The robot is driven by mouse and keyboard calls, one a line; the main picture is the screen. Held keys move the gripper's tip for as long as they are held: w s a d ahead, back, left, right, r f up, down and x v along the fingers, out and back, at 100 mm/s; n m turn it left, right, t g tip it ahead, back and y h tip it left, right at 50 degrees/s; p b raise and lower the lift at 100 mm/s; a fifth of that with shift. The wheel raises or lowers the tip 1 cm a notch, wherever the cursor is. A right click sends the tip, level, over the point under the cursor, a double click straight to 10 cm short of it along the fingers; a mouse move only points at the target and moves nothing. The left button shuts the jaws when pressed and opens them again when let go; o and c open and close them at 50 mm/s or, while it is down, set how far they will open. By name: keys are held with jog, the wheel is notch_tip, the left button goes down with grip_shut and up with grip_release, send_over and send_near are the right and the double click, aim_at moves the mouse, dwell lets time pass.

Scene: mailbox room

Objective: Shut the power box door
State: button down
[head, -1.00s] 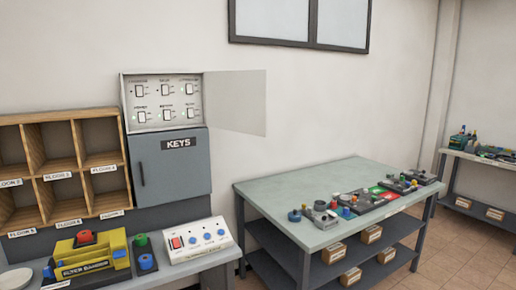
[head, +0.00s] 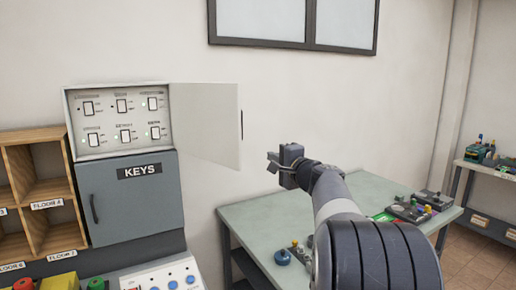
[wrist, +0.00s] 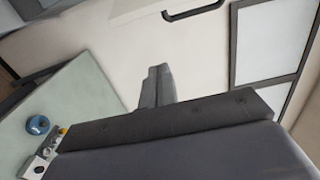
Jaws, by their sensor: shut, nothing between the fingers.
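The power box (head: 119,120) is a pale wall box with several switches, above the grey KEYS cabinet in the head view. Its door (head: 207,125) stands wide open, swung out to the right, with a dark handle (head: 241,124) on its free edge. In the wrist view the door's edge (wrist: 135,10) and dark handle (wrist: 194,12) show at the top. My gripper (head: 271,162) is shut and empty, to the right of the door and a little lower, apart from it. The shut fingers also show in the wrist view (wrist: 157,85).
The KEYS cabinet (head: 131,198) is closed below the box. Wooden pigeonholes (head: 38,190) stand at left. A table (head: 252,217) with several devices is under my arm. A framed window (head: 293,22) is high on the wall. The wall right of the door is clear.

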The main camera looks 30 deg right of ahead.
jog(key=w+p, duration=0.5)
jog(key=w, duration=0.5)
jog(key=a, duration=0.1)
jog(key=s+a, duration=0.1)
jog(key=a, duration=0.2)
jog(key=shift+s+r, duration=0.15)
jog(key=shift+s, duration=0.15)
jog(key=shift+a, duration=0.1)
